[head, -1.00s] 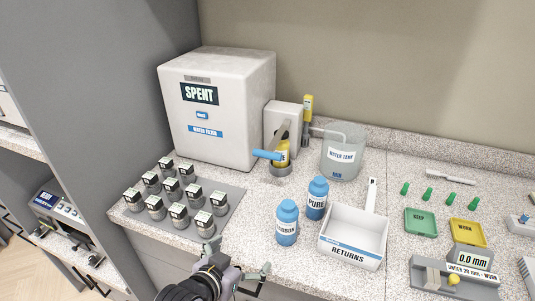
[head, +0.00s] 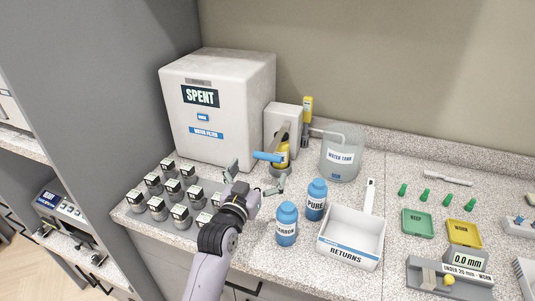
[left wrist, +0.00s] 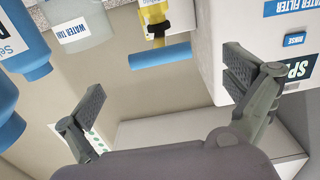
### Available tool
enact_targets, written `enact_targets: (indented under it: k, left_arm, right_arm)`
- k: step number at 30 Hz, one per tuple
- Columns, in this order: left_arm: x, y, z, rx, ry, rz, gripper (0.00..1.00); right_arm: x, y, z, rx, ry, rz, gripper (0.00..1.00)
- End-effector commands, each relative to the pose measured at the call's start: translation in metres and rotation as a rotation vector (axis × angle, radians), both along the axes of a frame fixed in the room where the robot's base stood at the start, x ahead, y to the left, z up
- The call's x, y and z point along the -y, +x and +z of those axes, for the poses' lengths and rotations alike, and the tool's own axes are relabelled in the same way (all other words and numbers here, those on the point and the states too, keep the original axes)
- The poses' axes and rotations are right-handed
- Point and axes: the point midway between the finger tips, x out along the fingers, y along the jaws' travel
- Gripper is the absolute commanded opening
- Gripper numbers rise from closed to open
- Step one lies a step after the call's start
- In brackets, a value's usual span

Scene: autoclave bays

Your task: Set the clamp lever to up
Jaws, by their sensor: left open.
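The clamp lever, with its blue handle (head: 268,156), is on the grey-white housing (head: 284,120) beside the SPENT filter box. The handle lies roughly level and points left, in front of a yellow cartridge (head: 282,150). In the left wrist view the blue handle (left wrist: 160,55) shows between the two fingers, farther off from them. My left gripper (head: 256,177) is open and empty, just in front of and below the handle, apart from it. The open fingers (left wrist: 164,88) also show in the left wrist view. My right gripper is not in view.
The SPENT water filter box (head: 220,110) stands to the left. Several small capped jars (head: 173,188) sit on a grey mat at the left front. Two blue bottles (head: 287,224) and a white RETURNS tray (head: 349,252) stand right of my arm. A water tank (head: 341,160) is behind.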

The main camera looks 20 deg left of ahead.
Motion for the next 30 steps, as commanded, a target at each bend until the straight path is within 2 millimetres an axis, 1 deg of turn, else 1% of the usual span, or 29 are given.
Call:
enact_targets:
  k: [1, 6, 9, 12, 16, 23, 30]
  left_arm:
    - [0.001, 0.012, 0.004, 0.001, -0.001, 0.000, 1.00]
    - [0.001, 0.044, 0.002, 0.000, -0.001, 0.000, 1.00]
    - [0.002, 0.056, 0.001, 0.000, 0.000, 0.000, 1.00]
    - [0.002, 0.063, 0.000, -0.001, 0.000, 0.001, 1.00]
    - [0.002, 0.068, 0.000, -0.002, 0.000, 0.001, 1.00]
    - [0.002, 0.068, 0.000, -0.001, 0.000, 0.000, 1.00]
    - [0.002, 0.068, 0.000, -0.001, 0.000, 0.000, 0.85]
  right_arm:
    - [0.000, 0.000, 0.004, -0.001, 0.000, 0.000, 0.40]
    - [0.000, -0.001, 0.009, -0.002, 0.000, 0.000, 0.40]
    - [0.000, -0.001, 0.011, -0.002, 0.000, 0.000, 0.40]
    - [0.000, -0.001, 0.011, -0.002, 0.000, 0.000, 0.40]
    - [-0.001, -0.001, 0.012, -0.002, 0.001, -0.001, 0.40]
    - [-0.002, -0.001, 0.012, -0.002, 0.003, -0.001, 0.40]
    - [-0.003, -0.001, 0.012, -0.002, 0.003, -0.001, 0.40]
